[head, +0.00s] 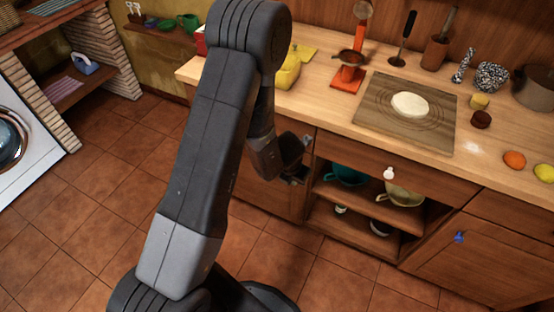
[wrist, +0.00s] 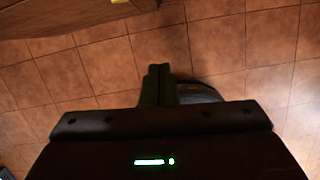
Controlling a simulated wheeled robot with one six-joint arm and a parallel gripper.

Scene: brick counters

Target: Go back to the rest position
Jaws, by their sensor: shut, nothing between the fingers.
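My arm stands folded in front of the wooden counter in the head view. My gripper (head: 300,174) hangs in front of the cabinet front, below the counter's edge and left of the open shelves. In the wrist view the fingers of my gripper (wrist: 159,72) are together with nothing between them. They point at the tiled floor (wrist: 215,40).
Open shelves (head: 350,225) below hold bowls and cups. A washing machine (head: 20,140) stands at the left. The tiled floor between is clear.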

